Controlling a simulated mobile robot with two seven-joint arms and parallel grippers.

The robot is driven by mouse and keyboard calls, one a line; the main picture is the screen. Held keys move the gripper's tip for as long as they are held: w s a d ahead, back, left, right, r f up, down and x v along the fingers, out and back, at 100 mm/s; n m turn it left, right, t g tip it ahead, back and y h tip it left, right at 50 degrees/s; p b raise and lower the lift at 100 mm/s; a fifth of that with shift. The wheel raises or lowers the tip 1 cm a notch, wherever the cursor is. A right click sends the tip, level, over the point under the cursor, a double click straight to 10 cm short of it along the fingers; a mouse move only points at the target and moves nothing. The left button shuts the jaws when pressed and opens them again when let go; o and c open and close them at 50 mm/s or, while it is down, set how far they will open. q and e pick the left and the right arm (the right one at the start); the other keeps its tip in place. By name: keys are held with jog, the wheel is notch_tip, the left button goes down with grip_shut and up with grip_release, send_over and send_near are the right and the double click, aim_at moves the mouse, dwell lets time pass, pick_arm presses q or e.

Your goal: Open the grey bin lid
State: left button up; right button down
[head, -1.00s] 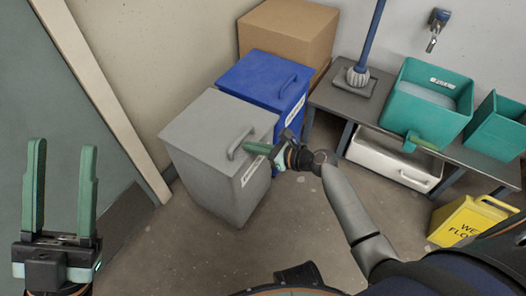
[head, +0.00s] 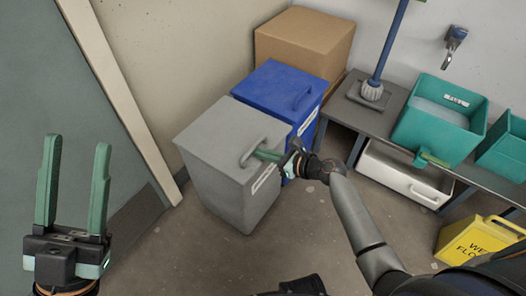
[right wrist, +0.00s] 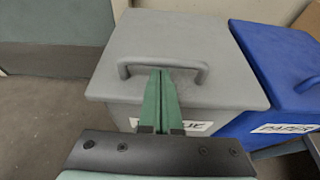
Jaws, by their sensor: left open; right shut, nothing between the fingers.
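The grey bin (head: 222,180) stands on the floor against the wall, its lid (head: 215,130) down flat. An arched grey handle (head: 252,150) sits near the lid's front edge, and it also shows in the right wrist view (right wrist: 128,66). My right gripper (head: 260,155) is shut and empty at the handle. In the right wrist view its green fingertips (right wrist: 162,75) meet the middle of the handle bar; I cannot tell whether they reach under it. My left gripper (head: 75,185) is open and empty, raised at the left, away from the bin.
A blue bin (head: 278,85) stands right beside the grey one, with a cardboard box (head: 305,42) behind. A bench (head: 355,118) with teal buckets (head: 440,115) is at the right. Floor before the bin is clear.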

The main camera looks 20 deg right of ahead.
jog(key=shift+a+r+p, duration=0.1)
jog(key=shift+r+p, duration=0.25)
jog(key=shift+p, duration=0.15)
jog(key=shift+w+r, duration=0.1)
jog(key=shift+r, duration=0.05)
